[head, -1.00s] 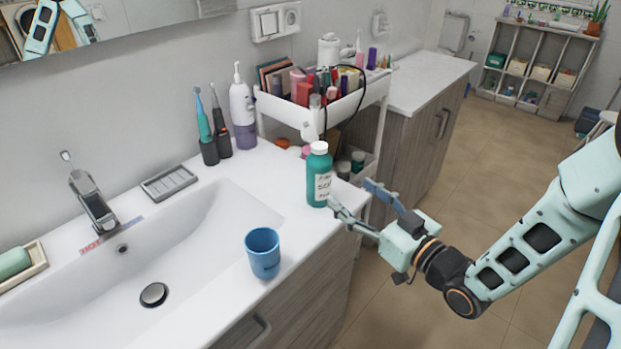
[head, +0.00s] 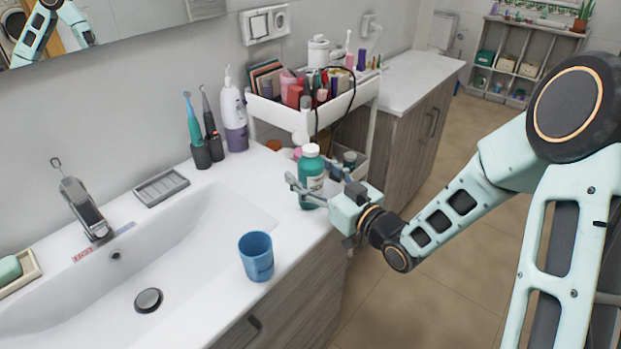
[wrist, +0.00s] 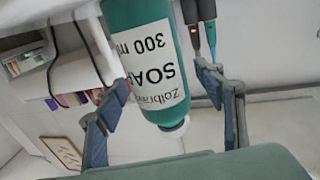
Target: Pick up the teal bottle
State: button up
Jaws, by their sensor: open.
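The teal bottle (head: 312,180) has a white cap and a white label and stands upright on the counter near its right edge. In the wrist view the bottle (wrist: 150,65) appears upside down, with its label reading soap, between the two fingers. My gripper (head: 309,184) is open, with its fingers spread on either side of the bottle. In the wrist view, gaps show between the open gripper (wrist: 160,105) fingers and the bottle. The fingers partly cover the bottle's lower half in the head view.
A blue cup (head: 256,257) stands on the counter in front, beside the sink basin (head: 190,250). A white cart (head: 300,118) full of cosmetics stands behind the bottle. Toothbrushes (head: 194,125) and a purple-and-white dispenser (head: 234,115) stand at the back wall.

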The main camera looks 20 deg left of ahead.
jog(key=c, duration=1.5)
jog(key=shift+c, duration=0.4)
jog(key=shift+r, duration=0.15)
